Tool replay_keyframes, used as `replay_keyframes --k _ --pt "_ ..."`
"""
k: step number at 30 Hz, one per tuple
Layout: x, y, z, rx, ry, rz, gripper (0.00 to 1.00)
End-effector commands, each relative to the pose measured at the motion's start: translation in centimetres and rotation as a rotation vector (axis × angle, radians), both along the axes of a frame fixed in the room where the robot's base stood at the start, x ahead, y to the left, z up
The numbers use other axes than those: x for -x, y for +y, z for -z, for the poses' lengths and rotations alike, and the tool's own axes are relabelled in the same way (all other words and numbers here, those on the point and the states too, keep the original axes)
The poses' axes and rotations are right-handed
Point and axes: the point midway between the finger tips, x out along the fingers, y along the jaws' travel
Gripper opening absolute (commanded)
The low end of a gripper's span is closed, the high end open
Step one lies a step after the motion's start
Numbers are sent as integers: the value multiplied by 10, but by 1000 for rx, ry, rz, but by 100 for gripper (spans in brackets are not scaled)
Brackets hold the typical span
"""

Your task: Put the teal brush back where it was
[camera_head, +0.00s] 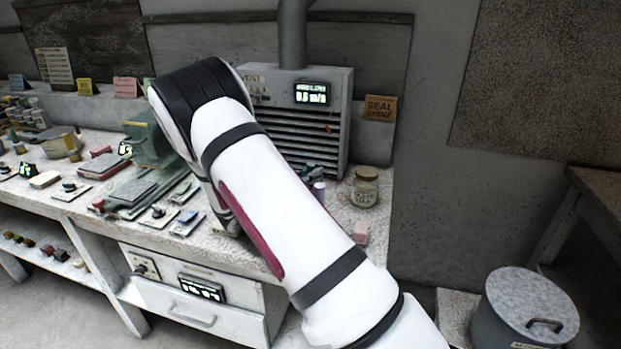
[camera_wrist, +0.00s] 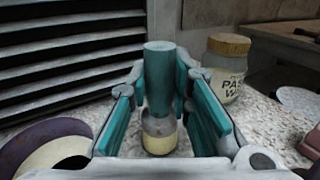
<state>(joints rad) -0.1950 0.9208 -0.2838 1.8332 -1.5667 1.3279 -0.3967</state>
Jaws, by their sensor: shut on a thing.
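The teal brush (camera_wrist: 159,78) stands upright between the fingers of my gripper (camera_wrist: 161,92) in the wrist view. Its teal handle is on top. Below it shows a grey and cream lower part (camera_wrist: 159,133), seemingly the brush's ferrule and bristles. My gripper is shut on the brush. Whether the brush's lower end touches the bench is hard to tell. In the head view my arm hides most of the gripper; small dark teal parts show beside the arm, in front of the grey vent unit. The brush is not clearly seen there.
The louvred vent unit (camera_head: 305,115) stands behind. A pink block (camera_head: 360,233) lies near the bench's right edge. A purple and cream disc (camera_wrist: 45,150) lies left.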

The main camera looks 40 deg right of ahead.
Motion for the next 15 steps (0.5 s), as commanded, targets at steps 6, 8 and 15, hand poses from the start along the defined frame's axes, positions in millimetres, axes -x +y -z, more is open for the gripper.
replay_keyframes --k 6,8,15 --pt "0 -1 6 1 -1 1 0" --pt "0 -1 6 1 -1 1 0" --pt "0 0 9 0 -1 1 37"
